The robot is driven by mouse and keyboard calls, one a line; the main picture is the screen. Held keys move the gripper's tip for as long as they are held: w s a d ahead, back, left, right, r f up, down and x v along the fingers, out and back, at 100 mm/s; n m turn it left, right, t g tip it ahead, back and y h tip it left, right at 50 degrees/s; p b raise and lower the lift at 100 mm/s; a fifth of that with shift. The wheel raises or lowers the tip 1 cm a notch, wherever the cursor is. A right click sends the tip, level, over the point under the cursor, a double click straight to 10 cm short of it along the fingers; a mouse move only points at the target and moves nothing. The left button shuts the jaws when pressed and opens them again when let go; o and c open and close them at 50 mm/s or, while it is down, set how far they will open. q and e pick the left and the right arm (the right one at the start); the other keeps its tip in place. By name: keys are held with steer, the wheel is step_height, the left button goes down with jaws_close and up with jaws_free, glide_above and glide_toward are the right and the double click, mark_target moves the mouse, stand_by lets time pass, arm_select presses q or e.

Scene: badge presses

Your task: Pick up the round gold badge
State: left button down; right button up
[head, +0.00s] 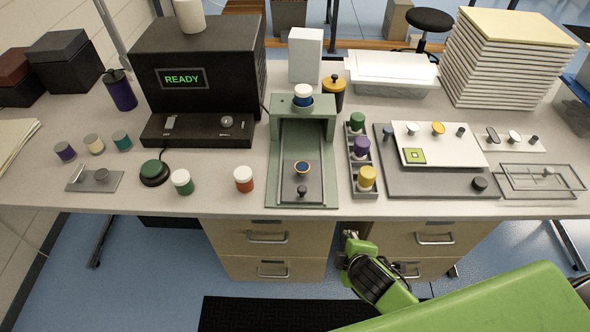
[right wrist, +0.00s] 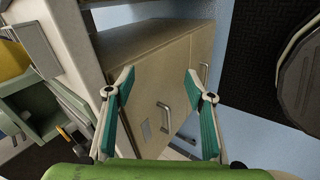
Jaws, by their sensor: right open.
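What looks like the round gold badge (head: 438,128) is a small gold disc on the white board (head: 465,155) at the right of the table, in the head view. A silver disc (head: 412,127) is to its left and a dark piece (head: 461,131) to its right. My right gripper (head: 349,235) is below the table's front edge, in front of the drawers, well apart from the badge. In the right wrist view the gripper (right wrist: 160,88) is open and empty, with its fingers spread and facing a drawer cabinet. The badge cannot be made out there. My left gripper is not in view.
A green press (head: 325,185) stands mid-table with a blue, gold-rimmed round piece (head: 302,168) on its slide. A rack (head: 363,189) of colored pots is between press and board. A glass-like tray (head: 540,180) lies right of the board. Drawer cabinets (head: 435,262) are below the table.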

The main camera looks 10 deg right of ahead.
step_height(320, 180, up, 8)
steer(key=w+a+n+t+b, duration=0.1)
steer(key=w+n+t, duration=0.1)
steer(key=n+t+y, duration=0.2)
steer(key=n+t, duration=0.3)
steer(key=n, duration=1.4)
glide_toward(304, 169)
steer(key=s+d, duration=0.2)
steer(key=shift+s+d, duration=0.2)
steer(key=shift+s, duration=0.1)
steer(key=n, duration=0.1)
steer(key=n+y, duration=0.1)
steer(key=shift+w+a+r+n, duration=0.15)
steer(key=shift+a+r+n, duration=0.2)
steer(key=shift+n, duration=0.05)
steer(key=shift+w+f+n, duration=0.1)
steer(key=shift+w+n, duration=0.2)
steer(key=shift+w, duration=0.05)
steer(key=x, duration=0.7)
steer(key=shift+w+a, duration=0.2)
steer(key=shift+w, duration=0.1)
steer(key=shift+a+x, duration=0.2)
steer(key=shift+x, duration=1.15)
steer(key=shift+a+x, duration=0.15)
steer(key=shift+x, duration=1.2)
steer(key=shift+s, duration=0.1)
steer(key=c, duration=0.9)
